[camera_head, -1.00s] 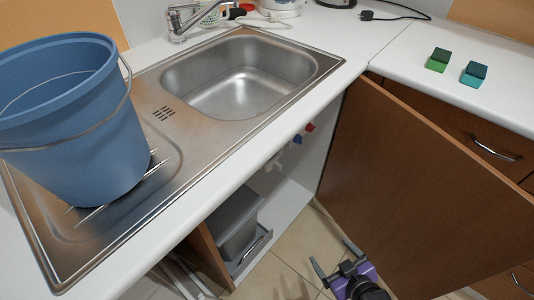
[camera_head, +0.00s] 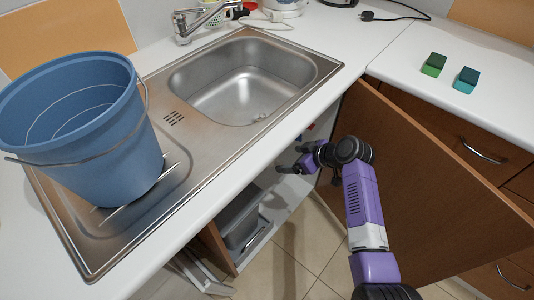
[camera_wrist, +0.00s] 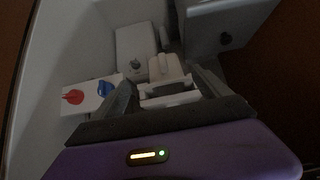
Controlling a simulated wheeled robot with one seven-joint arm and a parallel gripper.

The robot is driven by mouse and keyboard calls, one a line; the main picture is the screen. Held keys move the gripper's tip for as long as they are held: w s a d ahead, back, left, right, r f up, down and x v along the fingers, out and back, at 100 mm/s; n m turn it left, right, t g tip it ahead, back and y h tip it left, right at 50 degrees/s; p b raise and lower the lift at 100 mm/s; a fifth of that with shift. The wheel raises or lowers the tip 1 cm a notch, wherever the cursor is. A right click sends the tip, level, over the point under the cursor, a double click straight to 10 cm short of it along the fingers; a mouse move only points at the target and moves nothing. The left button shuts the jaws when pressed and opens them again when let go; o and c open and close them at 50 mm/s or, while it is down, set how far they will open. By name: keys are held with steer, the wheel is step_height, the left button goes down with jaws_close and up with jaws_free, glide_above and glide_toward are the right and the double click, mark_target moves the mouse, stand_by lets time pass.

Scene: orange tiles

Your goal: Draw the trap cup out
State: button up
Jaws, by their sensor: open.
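In the wrist view, a pale white fitting (camera_wrist: 167,67), apparently the trap cup, lies ahead between the fingers in the dim space under the sink. White ribbed parts show just below it, and its edges are hard to make out. My gripper (camera_wrist: 163,78) is open, with one finger on each side of this fitting; I cannot tell whether they touch it. In the head view, my gripper (camera_head: 289,157) reaches into the cabinet opening below the counter edge. The trap cup is hidden there by the counter and my gripper.
The open brown door (camera_head: 420,185) stands close right of my arm. A grey bin (camera_head: 238,222) sits low in the cabinet. Red (camera_wrist: 73,97) and blue (camera_wrist: 105,88) valve handles are left of the fingers. A blue bucket (camera_head: 95,150) stands on the drainboard.

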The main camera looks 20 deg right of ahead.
mark_target(278, 160)
steer(key=x, duration=0.3)
steer(key=b+x, duration=0.1)
steer(key=x, duration=0.3)
steer(key=shift+a, duration=0.5)
steer(key=c, duration=1.9)
steer(key=shift+r, duration=0.1)
